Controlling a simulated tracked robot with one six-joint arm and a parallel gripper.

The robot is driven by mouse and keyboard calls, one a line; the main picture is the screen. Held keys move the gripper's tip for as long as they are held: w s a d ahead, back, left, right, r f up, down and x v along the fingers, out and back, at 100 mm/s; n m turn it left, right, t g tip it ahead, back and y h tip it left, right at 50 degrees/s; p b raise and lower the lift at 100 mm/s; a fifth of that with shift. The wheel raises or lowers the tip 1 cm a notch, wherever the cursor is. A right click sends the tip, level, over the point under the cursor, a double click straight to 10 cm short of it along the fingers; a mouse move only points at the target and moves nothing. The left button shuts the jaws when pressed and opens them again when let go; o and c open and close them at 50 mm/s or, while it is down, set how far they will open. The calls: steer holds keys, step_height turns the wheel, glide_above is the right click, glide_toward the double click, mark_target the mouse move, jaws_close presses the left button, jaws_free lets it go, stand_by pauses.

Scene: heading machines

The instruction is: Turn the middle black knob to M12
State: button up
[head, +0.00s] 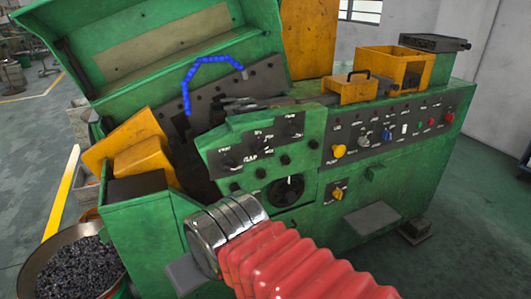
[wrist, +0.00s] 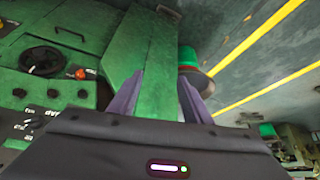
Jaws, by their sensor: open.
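The green machine's sloped panel (head: 240,150) carries three black knobs in a row. The middle black knob (head: 258,142) sits between the left one (head: 228,162) and the right one (head: 293,129). The white lettering around them is too small to read for sure, so I cannot tell its setting. My gripper (wrist: 160,90) shows in the wrist view, open and empty, with two purple-grey fingers apart. It faces the machine's green side, away from the knobs, which lie towards the lower left there, partly cut off. In the head view the gripper does not show.
Below the knobs are several black buttons (head: 260,173) and a large black dial (head: 286,190), which also shows in the wrist view (wrist: 44,60). A blue segmented hose (head: 204,62) arches above the panel. Yellow guards (head: 140,150) stand left. A bin of dark parts (head: 72,268) stands lower left.

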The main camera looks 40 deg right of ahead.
steer(key=shift+o, duration=0.5)
steer(key=w+d+t+h, duration=0.2)
steer(key=w+d, duration=0.4)
steer(key=d, duration=0.2)
steer(key=shift+w+m, duration=0.4)
steer(key=n+t+h, duration=0.2)
steer(key=t+h, duration=0.2)
steer(key=t, duration=0.2)
glide_toward(264, 151)
steer(key=s+a+f, duration=0.2)
steer(key=a, duration=0.2)
steer(key=s+d+t, duration=0.1)
steer(key=d, duration=0.1)
steer(key=s+d+n+t+y, duration=0.1)
steer(key=s+t, duration=0.1)
steer(key=shift+d+f+n+t, duration=0.25)
steer(key=shift+d+n+t, duration=0.05)
steer(key=shift+d, duration=0.1)
steer(key=x, duration=1.3)
steer(key=shift+w+f, duration=0.1)
steer(key=shift+w, duration=0.3)
